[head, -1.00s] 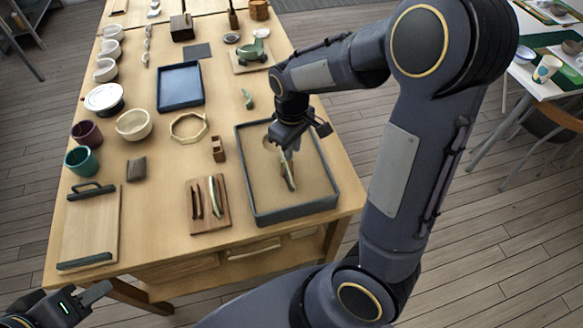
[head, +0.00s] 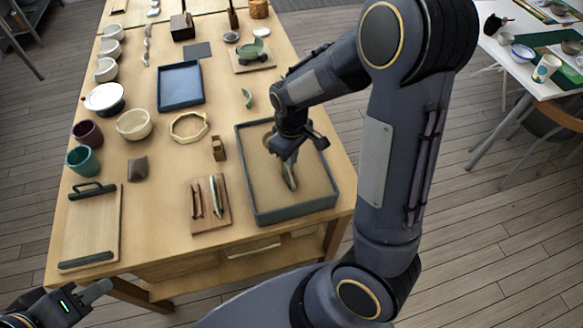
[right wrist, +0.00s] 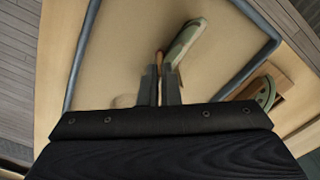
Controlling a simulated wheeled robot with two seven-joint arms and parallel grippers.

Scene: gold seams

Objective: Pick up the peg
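The peg (right wrist: 159,59) is a thin reddish-brown stick. In the right wrist view its end shows between and just past the fingertips of my right gripper (right wrist: 162,84). The two fingers are close together with the peg in the narrow gap, so they look shut on it. In the head view my right gripper (head: 288,153) points down into the dark-rimmed tray (head: 247,190), and the peg is hard to make out there.
A green-and-cream piece (right wrist: 184,42) lies in the tray right beside the peg. A round beige thing (right wrist: 124,101) is partly hidden by the gripper. A wooden board (head: 208,204) with slender tools stands left of the tray. The tray's raised rim surrounds my right gripper.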

